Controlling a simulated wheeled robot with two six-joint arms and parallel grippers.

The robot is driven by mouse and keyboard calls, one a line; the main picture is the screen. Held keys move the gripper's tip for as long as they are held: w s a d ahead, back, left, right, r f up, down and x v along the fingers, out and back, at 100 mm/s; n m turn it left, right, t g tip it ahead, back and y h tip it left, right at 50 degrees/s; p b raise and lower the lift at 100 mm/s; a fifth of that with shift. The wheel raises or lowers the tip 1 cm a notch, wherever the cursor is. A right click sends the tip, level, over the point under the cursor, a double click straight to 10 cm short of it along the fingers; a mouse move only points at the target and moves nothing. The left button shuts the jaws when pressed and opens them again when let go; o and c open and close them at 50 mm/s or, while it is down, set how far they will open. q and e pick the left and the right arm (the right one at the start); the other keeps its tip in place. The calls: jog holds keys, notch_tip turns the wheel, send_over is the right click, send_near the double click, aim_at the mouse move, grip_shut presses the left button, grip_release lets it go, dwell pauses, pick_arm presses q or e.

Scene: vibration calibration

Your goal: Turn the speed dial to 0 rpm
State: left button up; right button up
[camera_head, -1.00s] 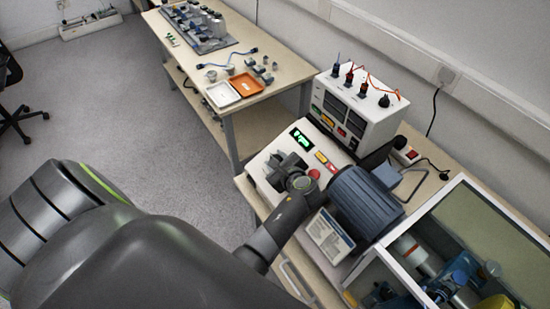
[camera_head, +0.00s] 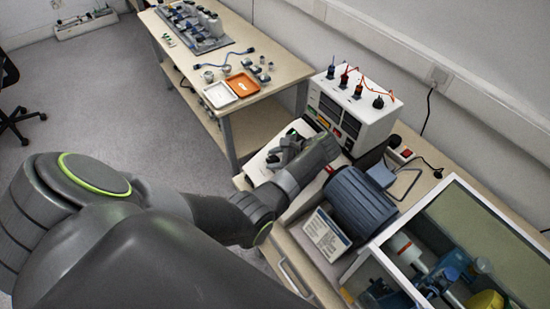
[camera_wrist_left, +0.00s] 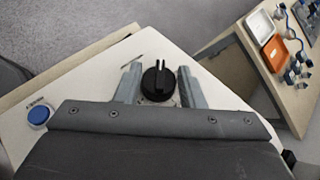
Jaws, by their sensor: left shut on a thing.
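The speed dial (camera_wrist_left: 158,84) is a round black knob with a raised grip bar, on a white control panel (camera_wrist_left: 85,80). It sits between the two grey fingers of my left gripper (camera_wrist_left: 159,72) in the left wrist view. The left gripper (camera_head: 283,155) is shut on the dial and also shows in the head view, over the panel. My gripper and wrist hide the dial and most of the panel in the head view, so I cannot read the rpm setting or display. My right gripper is not in view.
A blue button (camera_wrist_left: 38,115) is on the panel's left. A white instrument box (camera_head: 350,115) with cables stands behind the panel. A blue motor (camera_head: 357,203) and a clear-lidded enclosure (camera_head: 470,215) are to the right. A side table (camera_head: 275,45) holds trays (camera_head: 242,84) and parts.

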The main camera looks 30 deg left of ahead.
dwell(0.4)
pick_arm(q)
jog(key=o, duration=1)
jog(key=shift+c, duration=0.2)
jog(key=b+v, duration=0.1)
jog(key=v, duration=0.4)
jog(key=b+v, duration=0.1)
jog(key=v, duration=0.5)
jog(key=shift+w, duration=0.2)
jog(key=p+v, duration=0.3)
jog(key=v, duration=0.3)
jog(key=shift+r, duration=0.3)
